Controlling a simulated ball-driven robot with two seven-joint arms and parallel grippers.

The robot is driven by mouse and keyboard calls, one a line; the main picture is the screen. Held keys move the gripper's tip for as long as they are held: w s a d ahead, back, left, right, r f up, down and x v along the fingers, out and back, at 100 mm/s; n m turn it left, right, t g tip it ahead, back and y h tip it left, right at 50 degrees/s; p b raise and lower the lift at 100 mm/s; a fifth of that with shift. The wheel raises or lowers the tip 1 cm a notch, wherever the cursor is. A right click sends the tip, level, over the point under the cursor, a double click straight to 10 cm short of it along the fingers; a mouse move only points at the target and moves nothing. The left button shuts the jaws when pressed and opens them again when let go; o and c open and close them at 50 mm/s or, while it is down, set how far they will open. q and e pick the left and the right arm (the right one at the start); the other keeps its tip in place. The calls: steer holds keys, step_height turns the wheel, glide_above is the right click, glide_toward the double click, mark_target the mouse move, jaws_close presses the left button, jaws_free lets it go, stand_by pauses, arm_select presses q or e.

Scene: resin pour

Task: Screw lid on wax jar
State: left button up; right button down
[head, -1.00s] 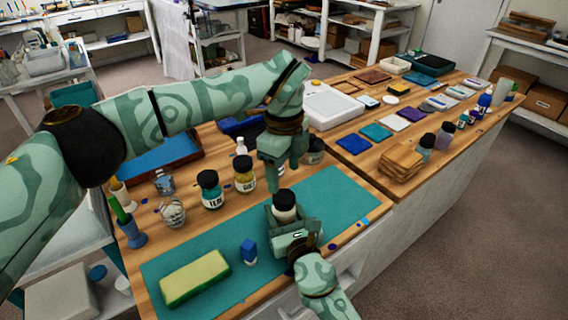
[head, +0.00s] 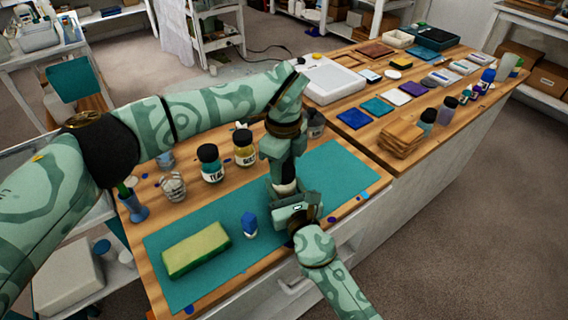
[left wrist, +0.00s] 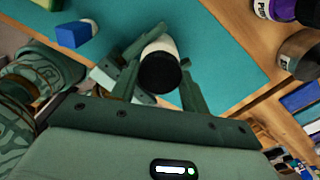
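The wax jar (head: 284,188) is small and white and stands over the teal mat (head: 330,170). In the left wrist view its black lid (left wrist: 160,73) sits on top, facing that camera. My left gripper (head: 283,178) is down over the jar from above. Its two fingers (left wrist: 160,88) are on either side of the lid; whether they press on it is unclear. My right gripper (head: 288,200) comes in from the front with its fingers around the jar's body; the left gripper partly hides it.
A teal jar (head: 211,165) and a gold jar (head: 244,150) stand behind. A wood stack (head: 401,138) is on the right. The mat's right part is clear.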

arm_select(q)
steer(key=m, duration=0.5)
steer(key=shift+w, duration=0.1)
steer(key=m, duration=1.7)
steer(key=o, duration=1.2)
steer(key=shift+c, duration=0.2)
step_height(320, 180, up, 12)
